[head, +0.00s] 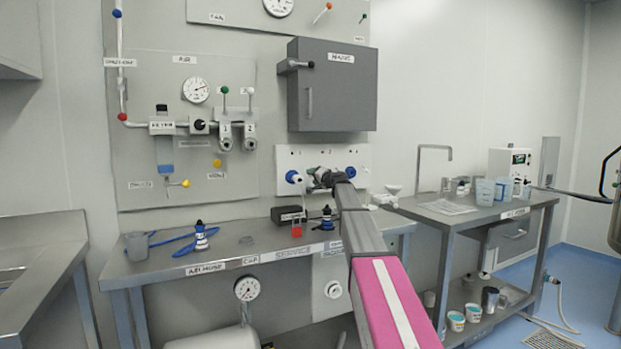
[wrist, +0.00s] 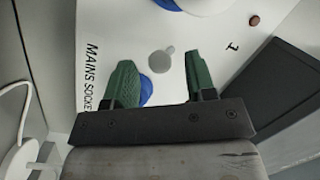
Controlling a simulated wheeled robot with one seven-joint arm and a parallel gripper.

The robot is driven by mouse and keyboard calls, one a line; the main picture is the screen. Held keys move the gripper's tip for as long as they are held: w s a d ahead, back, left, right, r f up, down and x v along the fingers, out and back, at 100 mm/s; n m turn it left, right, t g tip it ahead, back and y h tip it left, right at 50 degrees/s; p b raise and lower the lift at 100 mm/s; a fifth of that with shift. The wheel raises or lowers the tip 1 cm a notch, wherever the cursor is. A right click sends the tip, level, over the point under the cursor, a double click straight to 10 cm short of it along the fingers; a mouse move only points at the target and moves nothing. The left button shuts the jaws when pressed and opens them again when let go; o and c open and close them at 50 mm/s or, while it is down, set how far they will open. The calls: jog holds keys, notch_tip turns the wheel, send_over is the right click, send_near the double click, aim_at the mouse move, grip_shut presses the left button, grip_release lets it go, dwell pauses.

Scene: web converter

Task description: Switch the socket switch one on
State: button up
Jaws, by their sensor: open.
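The white socket panel (head: 283,160) is on the wall below the grey cabinet, with numerals along its top and blue round sockets (head: 293,176). In the wrist view the panel (wrist: 205,50) carries "MAINS SOCKET" lettering, a numeral 1, a small brown round part (wrist: 254,20) near that numeral, and a grey round part (wrist: 163,63). I cannot tell which part is switch one. My gripper (head: 318,177) is in front of the panel. In the wrist view its green fingers (wrist: 158,61) are apart and empty, either side of the grey part. The left finger partly hides a blue socket (wrist: 147,88).
The grey cabinet (head: 340,90) juts out above the panel. The steel bench (head: 165,265) below holds a blue-topped bottle (head: 201,237), a small red-filled container (head: 297,230) and a dark box (head: 287,213). Gas valves (head: 225,135) are on the wall at left.

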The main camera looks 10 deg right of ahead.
jog(key=shift+x, duration=1.35)
jog(key=shift+c, duration=0.4)
jog(key=c, duration=0.8)
jog(key=shift+c, duration=0.2)
